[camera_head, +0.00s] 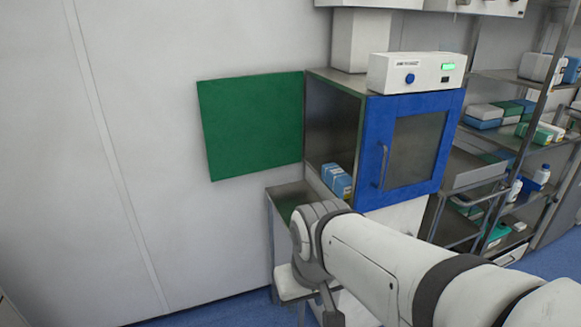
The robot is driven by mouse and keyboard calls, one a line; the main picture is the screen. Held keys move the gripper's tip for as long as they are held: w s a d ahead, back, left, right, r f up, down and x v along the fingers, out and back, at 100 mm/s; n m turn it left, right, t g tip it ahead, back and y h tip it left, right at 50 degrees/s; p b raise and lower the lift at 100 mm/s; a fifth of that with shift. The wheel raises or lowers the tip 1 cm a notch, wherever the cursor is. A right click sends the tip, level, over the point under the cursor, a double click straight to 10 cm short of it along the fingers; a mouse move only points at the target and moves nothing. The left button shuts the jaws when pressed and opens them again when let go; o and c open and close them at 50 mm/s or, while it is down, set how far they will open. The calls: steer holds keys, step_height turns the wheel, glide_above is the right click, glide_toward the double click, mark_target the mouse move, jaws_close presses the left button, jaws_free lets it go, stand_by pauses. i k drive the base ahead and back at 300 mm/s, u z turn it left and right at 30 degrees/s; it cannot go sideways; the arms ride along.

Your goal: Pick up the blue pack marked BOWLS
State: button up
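A blue and white pack (337,180) lies at the front edge of the cabinet's open left side, low on its floor. Its printing is too small to read, so I cannot tell if it says BOWLS. My arm reaches in from the lower right and bends at a joint in front of and below the pack, apart from it as far as I can tell. The fingers of my gripper cannot be made out.
The cabinet (333,128) has a shut blue windowed door (372,150) and an open green door (250,125) swung left. A white device (416,72) stands on top. A steel side table (284,190) stands below the opening. Shelves with packs and bottles (541,175) stand at right.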

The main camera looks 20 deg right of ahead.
mark_target(336, 179)
steer(key=u, duration=0.05)
steer(key=i, duration=1)
steer(key=z, duration=0.05)
